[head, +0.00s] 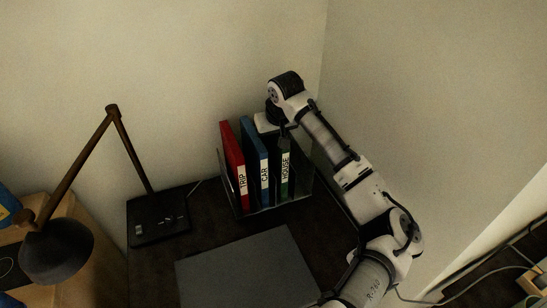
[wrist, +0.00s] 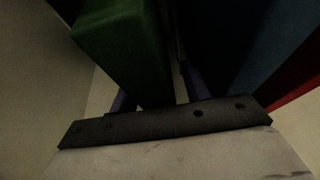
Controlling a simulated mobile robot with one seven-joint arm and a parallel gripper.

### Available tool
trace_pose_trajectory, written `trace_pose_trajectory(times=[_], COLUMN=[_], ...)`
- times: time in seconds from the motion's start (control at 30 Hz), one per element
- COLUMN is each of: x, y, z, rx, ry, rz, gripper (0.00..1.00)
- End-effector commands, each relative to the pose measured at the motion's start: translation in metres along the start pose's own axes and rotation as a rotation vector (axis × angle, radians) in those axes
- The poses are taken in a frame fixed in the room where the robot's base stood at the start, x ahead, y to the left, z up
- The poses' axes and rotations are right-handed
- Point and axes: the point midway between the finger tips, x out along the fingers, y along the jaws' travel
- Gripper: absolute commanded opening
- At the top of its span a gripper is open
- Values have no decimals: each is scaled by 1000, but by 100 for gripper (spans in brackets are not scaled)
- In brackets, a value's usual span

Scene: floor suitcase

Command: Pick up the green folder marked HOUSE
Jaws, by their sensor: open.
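The green folder marked HOUSE (head: 285,172) stands upright at the right end of a row of folders, its white label facing out. My gripper (head: 284,131) is at the top of this folder in the head view, and the arm hides part of the folder's upper end. In the wrist view the green folder (wrist: 122,45) reaches down between the two dark fingers of my open gripper (wrist: 155,90). One finger is on each side of it. Whether either finger touches it I cannot tell.
A blue CAR folder (head: 254,160) and a red TRIP folder (head: 233,165) stand to the left in the same dark holder (head: 241,214). Walls are close behind and to the right. A grey flat panel (head: 248,272) lies in front, and a desk lamp (head: 57,250) stands at left.

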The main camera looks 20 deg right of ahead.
Motion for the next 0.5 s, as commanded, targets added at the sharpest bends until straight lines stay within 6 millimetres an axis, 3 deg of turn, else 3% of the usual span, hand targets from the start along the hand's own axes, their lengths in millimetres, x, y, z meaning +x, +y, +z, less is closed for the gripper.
trace_pose_trajectory(times=[0.1,0.43,0.5], x=[0,0,0], y=[0,0,0], z=[0,0,0], rx=[0,0,0], ry=[0,0,0], rz=[0,0,0], gripper=[47,4,0])
